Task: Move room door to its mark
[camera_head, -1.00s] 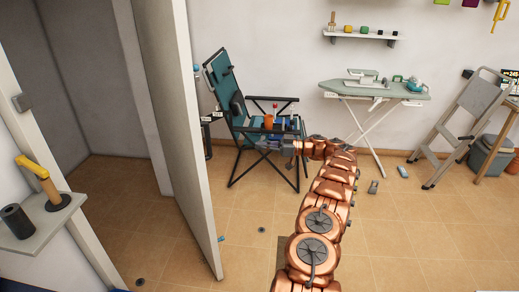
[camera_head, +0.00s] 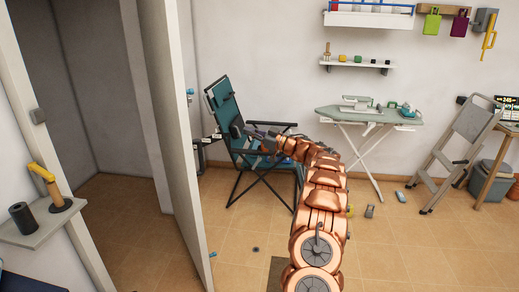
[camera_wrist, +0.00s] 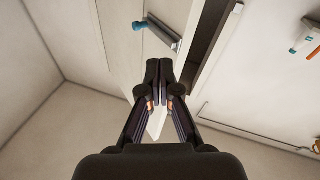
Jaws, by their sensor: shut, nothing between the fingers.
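The room door (camera_head: 166,130) stands open in the head view, a tall pale panel seen nearly edge-on beside the doorway. My gripper (camera_head: 249,131) is right of the door, in front of the folding chair, apart from the panel in this view. In the wrist view my gripper (camera_wrist: 160,66) has its fingertips together and holds nothing. Beyond the fingertips is a grey bar-like piece (camera_wrist: 163,34) with a blue knob-like part (camera_wrist: 139,25), near pale panels. I cannot tell whether it belongs to the door. A small dark disc (camera_head: 256,249) lies on the floor right of the door; I cannot tell whether it is the mark.
A teal folding chair (camera_head: 224,109) stands behind my gripper. An ironing board (camera_head: 368,118), step stool (camera_head: 459,145) and grey bin (camera_head: 487,180) stand farther right. A wall ledge (camera_head: 40,229) with a yellow-handled tool is at left. Tiled floor near the door is mostly clear.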

